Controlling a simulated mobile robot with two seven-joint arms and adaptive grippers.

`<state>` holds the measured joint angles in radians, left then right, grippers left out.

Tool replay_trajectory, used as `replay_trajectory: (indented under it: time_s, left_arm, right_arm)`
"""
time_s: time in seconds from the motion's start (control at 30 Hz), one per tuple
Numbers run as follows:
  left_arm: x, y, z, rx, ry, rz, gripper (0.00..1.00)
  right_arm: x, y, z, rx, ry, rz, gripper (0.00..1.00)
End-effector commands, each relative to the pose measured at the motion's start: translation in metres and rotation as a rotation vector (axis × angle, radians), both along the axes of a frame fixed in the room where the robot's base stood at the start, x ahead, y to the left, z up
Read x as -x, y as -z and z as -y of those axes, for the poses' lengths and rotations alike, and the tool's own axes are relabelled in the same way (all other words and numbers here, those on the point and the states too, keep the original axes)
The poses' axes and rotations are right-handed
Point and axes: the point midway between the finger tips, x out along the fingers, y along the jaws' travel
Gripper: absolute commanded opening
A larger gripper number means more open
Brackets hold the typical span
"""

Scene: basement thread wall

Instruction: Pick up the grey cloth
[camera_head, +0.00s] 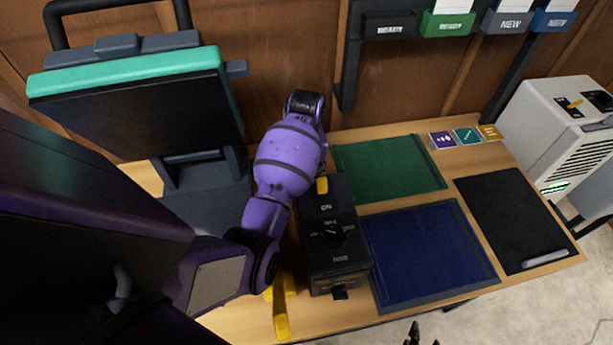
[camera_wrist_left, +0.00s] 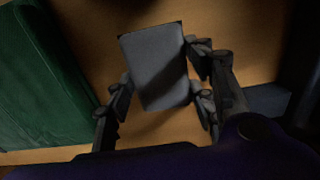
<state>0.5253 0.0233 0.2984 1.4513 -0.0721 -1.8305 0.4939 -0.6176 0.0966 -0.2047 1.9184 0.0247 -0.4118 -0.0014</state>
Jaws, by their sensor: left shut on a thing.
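The grey cloth (camera_wrist_left: 158,72) shows in the left wrist view as a small folded-looking rectangle above the wooden table. My left gripper (camera_wrist_left: 163,82) is shut on it, with dark fingers against its left and right sides. Whether the cloth still touches the table I cannot tell. In the head view my purple left arm hides the cloth and the left fingers. The two dark fingertips of my right gripper (camera_head: 423,336) show at the bottom edge of the head view, apart and empty.
A black box with a dial (camera_head: 335,255) stands close beside my left arm. Green (camera_head: 390,168), blue (camera_head: 430,250) and black (camera_head: 510,215) mats lie to the right. A teal-edged press (camera_head: 140,105) stands left, a white machine (camera_head: 565,125) right. Yellow pieces (camera_head: 281,315) lie in front.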

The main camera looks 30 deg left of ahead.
Motion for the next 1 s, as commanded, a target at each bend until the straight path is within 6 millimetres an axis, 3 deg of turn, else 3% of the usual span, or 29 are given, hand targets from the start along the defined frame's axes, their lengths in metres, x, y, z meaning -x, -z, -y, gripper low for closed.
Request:
replay_trajectory:
  time_s: [0.27, 0.53, 0.67, 0.83, 0.9, 1.0]
  left_arm:
    - [-0.001, -0.012, 0.000, 0.000, 0.000, 0.002, 0.28]
    - [-0.002, -0.058, 0.000, 0.000, -0.001, 0.008, 0.28]
    - [-0.010, -0.070, 0.002, 0.006, -0.006, 0.028, 0.28]
    - [0.000, -0.081, 0.006, 0.011, 0.000, 0.000, 0.28]
    - [-0.003, -0.112, 0.002, 0.005, -0.001, 0.012, 0.28]
    - [-0.003, -0.129, 0.004, 0.007, -0.001, 0.010, 0.28]
  right_arm:
    - [0.001, 0.001, 0.000, 0.000, 0.000, -0.003, 0.40]
    - [0.002, 0.002, 0.001, 0.001, 0.001, -0.004, 0.40]
    - [0.003, 0.003, 0.001, 0.002, 0.001, -0.005, 0.40]
    - [0.003, 0.003, 0.002, 0.003, 0.003, -0.006, 0.40]
    - [-0.003, -0.004, 0.002, 0.002, 0.003, 0.009, 0.40]
    - [0.001, 0.001, 0.002, 0.003, 0.003, -0.001, 0.40]
